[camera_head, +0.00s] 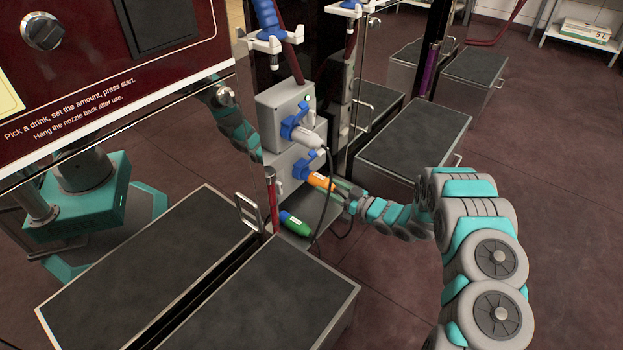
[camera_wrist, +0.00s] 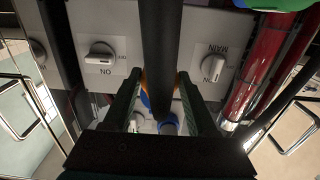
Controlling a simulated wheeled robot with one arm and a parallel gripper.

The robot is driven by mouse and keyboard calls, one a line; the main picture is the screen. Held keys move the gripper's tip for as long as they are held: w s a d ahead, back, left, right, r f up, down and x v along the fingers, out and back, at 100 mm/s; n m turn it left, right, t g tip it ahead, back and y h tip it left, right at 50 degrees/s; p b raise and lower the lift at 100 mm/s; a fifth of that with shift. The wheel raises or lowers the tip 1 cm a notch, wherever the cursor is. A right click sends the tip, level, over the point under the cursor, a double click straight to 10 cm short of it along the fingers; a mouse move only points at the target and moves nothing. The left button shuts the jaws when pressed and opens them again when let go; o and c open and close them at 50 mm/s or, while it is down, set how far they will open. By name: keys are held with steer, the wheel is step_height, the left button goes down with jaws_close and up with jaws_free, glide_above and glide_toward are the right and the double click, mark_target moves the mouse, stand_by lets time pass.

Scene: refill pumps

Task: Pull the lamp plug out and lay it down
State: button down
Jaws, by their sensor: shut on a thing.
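An orange plug (camera_head: 319,181) sits at the blue socket (camera_head: 301,170) of the lower grey box. My gripper (camera_head: 340,187) is shut on the orange plug from the right. In the wrist view my gripper (camera_wrist: 160,78) has its two fingers on either side, and only slivers of orange (camera_wrist: 145,77) show behind a dark cable (camera_wrist: 158,45). A pale grey plug (camera_head: 308,136) is in the blue socket of the upper box, with a black cable hanging from it. Which plug is the lamp's I cannot tell. Whether the orange plug is fully seated is also unclear.
The wrist view shows white knobs (camera_wrist: 100,57) and a red cylinder (camera_wrist: 272,62). Dark-topped cabinets (camera_head: 415,140) stand behind and in front (camera_head: 265,295). Open floor (camera_head: 560,180) lies to the right.

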mark_target(334, 189)
steer(key=shift+b+v, duration=0.65)
steer(key=shift+v, duration=1.15)
